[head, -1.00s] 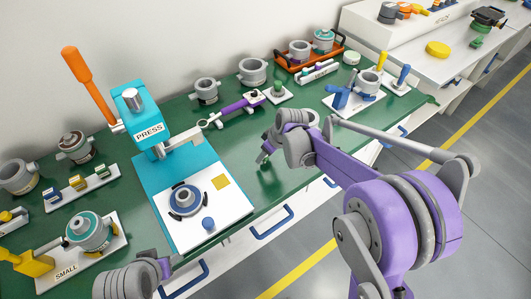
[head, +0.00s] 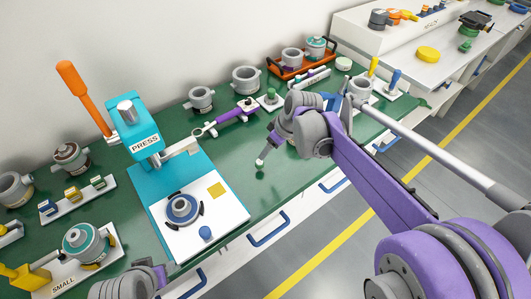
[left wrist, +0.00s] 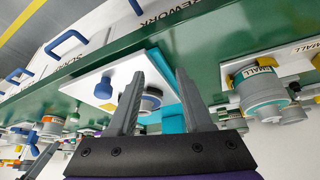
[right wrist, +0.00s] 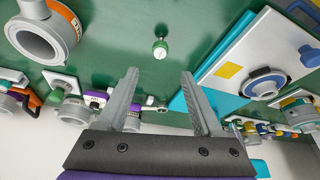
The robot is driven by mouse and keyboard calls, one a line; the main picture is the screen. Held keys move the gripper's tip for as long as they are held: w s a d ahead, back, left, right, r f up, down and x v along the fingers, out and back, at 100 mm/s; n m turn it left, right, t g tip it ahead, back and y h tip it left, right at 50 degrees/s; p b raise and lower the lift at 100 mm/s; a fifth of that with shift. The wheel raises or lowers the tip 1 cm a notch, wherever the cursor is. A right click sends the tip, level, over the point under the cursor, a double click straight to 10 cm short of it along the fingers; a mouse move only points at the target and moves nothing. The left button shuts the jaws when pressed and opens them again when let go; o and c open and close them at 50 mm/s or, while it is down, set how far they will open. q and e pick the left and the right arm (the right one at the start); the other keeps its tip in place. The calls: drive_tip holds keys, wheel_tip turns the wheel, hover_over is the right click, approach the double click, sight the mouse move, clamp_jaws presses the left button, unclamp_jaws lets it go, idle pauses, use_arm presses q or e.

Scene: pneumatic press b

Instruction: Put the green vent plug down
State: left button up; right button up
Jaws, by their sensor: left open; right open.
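The green vent plug (head: 260,168), small with a pale top, is on the green bench top to the right of the press. In the right wrist view the plug (right wrist: 160,48) shows just beyond the fingertips. My right gripper (right wrist: 160,75) is open with nothing between its fingers. In the head view its fingers (head: 267,153) are by the plug and small; the exact gap is hard to tell. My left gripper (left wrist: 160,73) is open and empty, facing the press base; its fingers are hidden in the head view.
The blue press (head: 150,140) with its white base plate (head: 228,213) stands left of the plug. A purple-handled tool (head: 237,115) and grey fittings (head: 246,80) lie behind. Bare green bench surrounds the plug; the bench's front edge is close.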

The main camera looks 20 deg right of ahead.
drive_tip(key=s+f+m+h, duration=0.1)
drive_tip(key=s+f+m, duration=0.1)
drive_tip(key=s, duration=1)
drive_tip(key=s+f+m+t+h, duration=0.1)
drive_tip(key=s+m, duration=0.3)
drive_tip(key=s, duration=0.8)
drive_tip(key=shift+d+f+m+h, duration=0.15)
drive_tip(key=shift+f+m+h, duration=0.2)
drive_tip(key=shift+f, duration=0.3)
